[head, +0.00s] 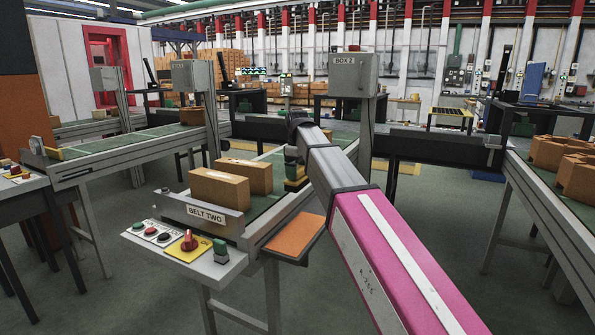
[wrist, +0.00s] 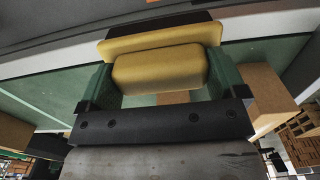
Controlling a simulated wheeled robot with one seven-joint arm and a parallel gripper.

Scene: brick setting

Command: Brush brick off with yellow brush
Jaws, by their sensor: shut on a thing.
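My gripper (head: 294,168) is over the right side of the belt marked BELT TWO, with its green fingers pointing down. It is shut on the yellow brush (wrist: 160,68), seen between both fingers in the wrist view. The brush has a yellow handle block, a wider yellow head and a dark edge that looks like bristles. In the head view the yellow brush (head: 296,183) shows only in part. Two tan bricks, a front one (head: 219,190) and one behind it (head: 246,176), lie on the belt left of my gripper, apart from the brush.
The green belt (head: 268,207) has a control panel (head: 180,245) at its near end and an orange side plate (head: 297,240). A grey box marked BOX 2 (head: 352,75) stands behind. Other belts stand left and right; the right one carries several bricks (head: 575,172).

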